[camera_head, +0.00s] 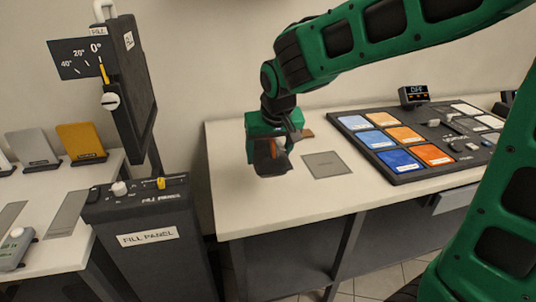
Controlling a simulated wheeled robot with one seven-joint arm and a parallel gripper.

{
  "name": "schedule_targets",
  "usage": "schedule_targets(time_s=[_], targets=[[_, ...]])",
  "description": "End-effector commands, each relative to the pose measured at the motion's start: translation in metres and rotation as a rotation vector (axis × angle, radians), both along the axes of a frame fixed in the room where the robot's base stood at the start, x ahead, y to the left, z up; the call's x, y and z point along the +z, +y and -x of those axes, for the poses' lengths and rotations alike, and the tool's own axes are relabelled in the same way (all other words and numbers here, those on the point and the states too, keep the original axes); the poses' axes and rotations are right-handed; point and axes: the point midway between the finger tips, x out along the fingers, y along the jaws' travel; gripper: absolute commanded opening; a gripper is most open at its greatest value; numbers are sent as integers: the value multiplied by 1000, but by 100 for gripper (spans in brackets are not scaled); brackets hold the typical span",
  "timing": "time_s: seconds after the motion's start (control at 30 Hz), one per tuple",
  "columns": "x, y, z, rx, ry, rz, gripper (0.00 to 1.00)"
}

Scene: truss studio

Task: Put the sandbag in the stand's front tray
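My gripper (272,147) points down over the left end of the white table. It appears shut on a dark grey bag with an orange strip, which looks like the sandbag (270,166). The bag hangs at or just above the table top; I cannot tell whether it touches. The fill panel stand (150,238) is to the left, a dark cabinet with a tilted black panel (130,95) above it. A black ledge (150,197) on its top carries a white knob and a yellow slider. I cannot make out whether this ledge is the front tray.
A grey square mat (327,164) lies right of my gripper. A black board of blue, orange and white swatches (420,138) covers the table's right side, with a small display (414,95) behind. A left table (60,230) holds upright cards. A gap separates the stand and white table.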

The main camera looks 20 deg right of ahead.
Motion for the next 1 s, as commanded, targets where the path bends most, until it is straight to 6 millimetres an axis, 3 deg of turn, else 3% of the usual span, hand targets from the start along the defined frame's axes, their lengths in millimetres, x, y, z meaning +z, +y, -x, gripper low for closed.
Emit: schedule_targets(time_s=[0.5, 0.77, 1.0], targets=[[-45, -57, -54, -2, -4, -1, 8], [-55, -64, -60, 0, -4, 0, 8], [-83, -64, -60, 0, -2, 0, 8]])
